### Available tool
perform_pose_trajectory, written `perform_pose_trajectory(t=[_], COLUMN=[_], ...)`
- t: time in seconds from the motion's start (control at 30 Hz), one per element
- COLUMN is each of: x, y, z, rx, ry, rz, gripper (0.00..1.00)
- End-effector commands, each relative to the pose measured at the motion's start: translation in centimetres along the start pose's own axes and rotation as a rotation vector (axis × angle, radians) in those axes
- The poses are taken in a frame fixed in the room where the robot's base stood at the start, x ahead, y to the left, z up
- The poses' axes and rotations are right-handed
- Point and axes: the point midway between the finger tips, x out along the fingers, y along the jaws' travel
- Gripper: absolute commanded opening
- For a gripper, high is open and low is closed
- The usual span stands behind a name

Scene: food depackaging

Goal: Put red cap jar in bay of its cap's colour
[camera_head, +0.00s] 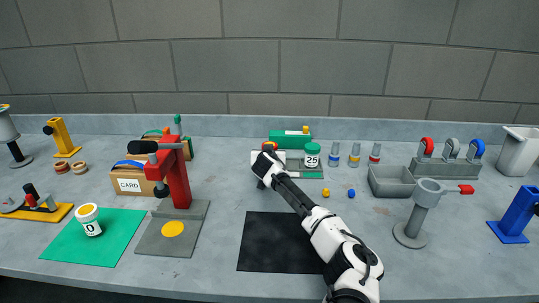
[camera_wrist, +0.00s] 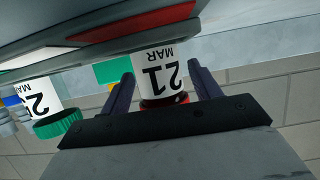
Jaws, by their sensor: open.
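The red cap jar shows upside down in the wrist view, with a white "21 MAR" label (camera_wrist: 160,72) and a red cap (camera_wrist: 165,102). My gripper (camera_wrist: 163,90) is open, with one finger on each side of this jar. Contact cannot be told. A red strip (camera_wrist: 135,24) lies on the grey surface by the jar's base.
A green block (camera_head: 290,139) stands behind the jars. Small bottles (camera_head: 355,155) and a grey bin (camera_head: 391,181) stand to the right. A red press (camera_head: 175,175) and a white jar (camera_head: 89,219) on a green mat (camera_head: 112,250) are left. A black mat (camera_head: 270,245) lies in front.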

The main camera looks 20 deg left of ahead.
Motion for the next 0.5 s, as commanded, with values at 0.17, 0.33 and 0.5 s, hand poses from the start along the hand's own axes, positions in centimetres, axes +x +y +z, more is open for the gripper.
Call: perform_pose_trajectory(t=[0.17,0.33,0.5], x=[-0.1,-1.1,-3.4], y=[0.0,0.0,0.1], z=[-0.3,-0.1,-0.2], rx=[-0.001,0.001,0.003], ry=[0.001,-0.002,0.0], rz=[0.0,-0.002,-0.002], gripper=[0.63,0.63,0.63])
